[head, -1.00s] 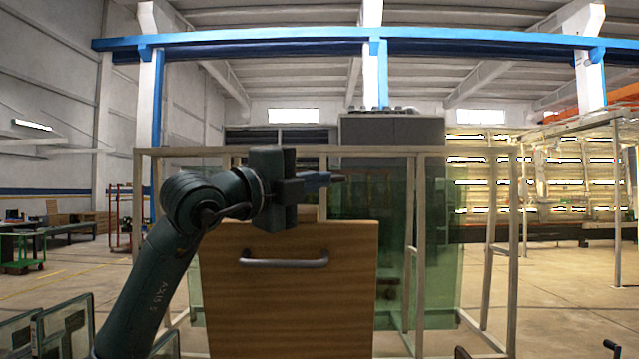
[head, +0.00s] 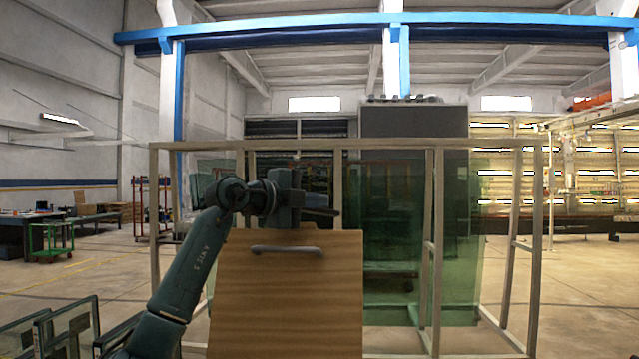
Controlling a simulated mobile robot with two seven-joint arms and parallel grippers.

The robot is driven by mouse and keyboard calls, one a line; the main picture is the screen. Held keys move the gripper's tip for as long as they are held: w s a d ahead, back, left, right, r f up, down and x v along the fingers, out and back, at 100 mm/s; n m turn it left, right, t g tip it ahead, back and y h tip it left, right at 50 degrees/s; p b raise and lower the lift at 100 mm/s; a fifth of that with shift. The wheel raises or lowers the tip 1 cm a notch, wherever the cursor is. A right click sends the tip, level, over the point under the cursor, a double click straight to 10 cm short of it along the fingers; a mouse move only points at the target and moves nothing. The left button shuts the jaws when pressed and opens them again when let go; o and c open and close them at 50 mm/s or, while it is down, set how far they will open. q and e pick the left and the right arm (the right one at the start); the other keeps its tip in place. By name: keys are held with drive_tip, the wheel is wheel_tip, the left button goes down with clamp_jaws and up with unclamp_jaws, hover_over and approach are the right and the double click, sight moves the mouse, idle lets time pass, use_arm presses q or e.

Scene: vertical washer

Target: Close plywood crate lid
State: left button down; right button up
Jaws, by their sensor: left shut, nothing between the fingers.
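The plywood crate lid (head: 285,305) is a wood-grained panel standing raised in front of me, its top leaning away. A grey bar handle (head: 287,250) sits near its top edge. My left gripper (head: 328,212) is shut and empty, just above or behind the lid's top edge, with its fingers pointing right. I cannot tell whether it touches the lid. The crate body below is out of view. My right gripper does not show.
A pale frame rack (head: 345,144) with green glass panes (head: 465,240) stands behind the lid. More framed panes (head: 65,325) stand at the lower left. A green cart (head: 52,240) is far left. Open floor (head: 590,290) lies to the right.

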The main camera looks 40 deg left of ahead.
use_arm(q)
drive_tip(key=w+a+f+n+g, duration=0.1)
drive_tip(key=w+a+f, duration=0.4)
drive_tip(key=w, duration=0.3)
drive_tip(key=shift+w+a+f+n+g+p, duration=0.3)
drive_tip(key=shift+w+f+g, duration=0.1)
drive_tip(key=shift+f, duration=0.2)
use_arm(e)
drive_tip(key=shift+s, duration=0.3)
use_arm(q)
drive_tip(key=shift+r, duration=0.1)
